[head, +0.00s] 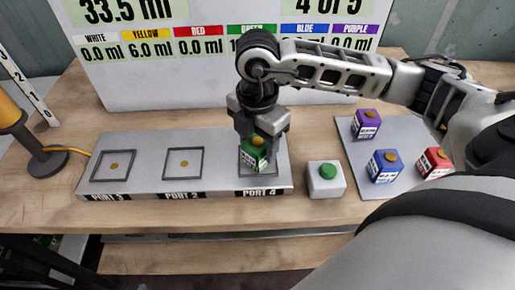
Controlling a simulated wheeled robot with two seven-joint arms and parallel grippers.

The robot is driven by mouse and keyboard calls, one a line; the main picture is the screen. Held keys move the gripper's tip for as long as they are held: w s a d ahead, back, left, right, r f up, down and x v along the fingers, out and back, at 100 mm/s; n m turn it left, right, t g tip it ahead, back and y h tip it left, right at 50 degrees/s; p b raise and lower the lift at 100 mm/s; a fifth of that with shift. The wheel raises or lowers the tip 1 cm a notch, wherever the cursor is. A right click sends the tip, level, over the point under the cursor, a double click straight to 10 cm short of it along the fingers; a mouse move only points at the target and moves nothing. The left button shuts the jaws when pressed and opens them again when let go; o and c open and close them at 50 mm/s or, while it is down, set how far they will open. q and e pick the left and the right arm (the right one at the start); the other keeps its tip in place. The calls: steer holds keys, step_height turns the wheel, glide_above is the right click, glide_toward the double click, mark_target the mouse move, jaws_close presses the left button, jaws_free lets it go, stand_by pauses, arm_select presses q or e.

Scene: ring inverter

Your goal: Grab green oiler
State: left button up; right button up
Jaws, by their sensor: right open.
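The green oiler (254,153) is a small green and white block with a yellow top. It sits at the port 4 square of the grey port strip (140,148). My right gripper (258,138) points down over it, with its open fingers at either side of the oiler's upper part. I cannot tell whether the fingers touch it. The oiler's back and part of its top are hidden by the gripper. My left gripper is not in view.
Port 3 and port 2 squares are empty. A white box with a green button (327,171) stands right of the strip. A display board (130,80) stands behind; a lamp (42,160) is at left.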

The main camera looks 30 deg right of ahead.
steer(key=shift+w+f, duration=0.1)
steer(key=shift+f, duration=1.25)
steer(key=c, duration=0.9)
steer(key=shift+r, duration=0.1)
